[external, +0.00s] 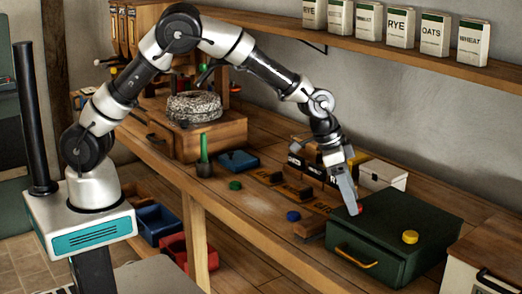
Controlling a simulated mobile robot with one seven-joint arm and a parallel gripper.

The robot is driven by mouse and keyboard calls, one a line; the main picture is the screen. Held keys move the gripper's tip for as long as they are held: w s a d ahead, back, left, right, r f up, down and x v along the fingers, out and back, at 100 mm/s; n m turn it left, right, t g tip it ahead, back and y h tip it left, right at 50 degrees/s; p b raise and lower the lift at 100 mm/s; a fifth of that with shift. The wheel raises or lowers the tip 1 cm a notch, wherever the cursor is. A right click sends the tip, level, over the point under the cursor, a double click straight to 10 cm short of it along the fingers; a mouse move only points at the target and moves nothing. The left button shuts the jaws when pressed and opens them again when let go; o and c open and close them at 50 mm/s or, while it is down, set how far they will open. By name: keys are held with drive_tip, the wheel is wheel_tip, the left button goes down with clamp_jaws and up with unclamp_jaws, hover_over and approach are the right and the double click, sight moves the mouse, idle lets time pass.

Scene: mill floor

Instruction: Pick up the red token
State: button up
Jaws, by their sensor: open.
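The red token (360,208) shows as a small red patch at the back left of the top of a dark green drawer box (390,216). My gripper (353,209) points down at it, with its fingertips right beside the token. The fingers hide part of the token, and I cannot tell whether they touch it. The gripper is open.
A yellow token (410,237) lies on the green box's front right. A blue token (293,216) and a green token (235,185) lie on the bench. A white box (382,176) stands behind the green box. A shelf (400,50) with several labelled packets runs above.

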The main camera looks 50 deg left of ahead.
drive_tip(key=shift+w+d+f, duration=0.1)
drive_tip(key=shift+w+f, duration=0.05)
drive_tip(key=shift+f, duration=0.2)
drive_tip(key=shift+c, duration=0.4)
drive_tip(key=c, duration=1)
drive_tip(key=shift+r, duration=0.1)
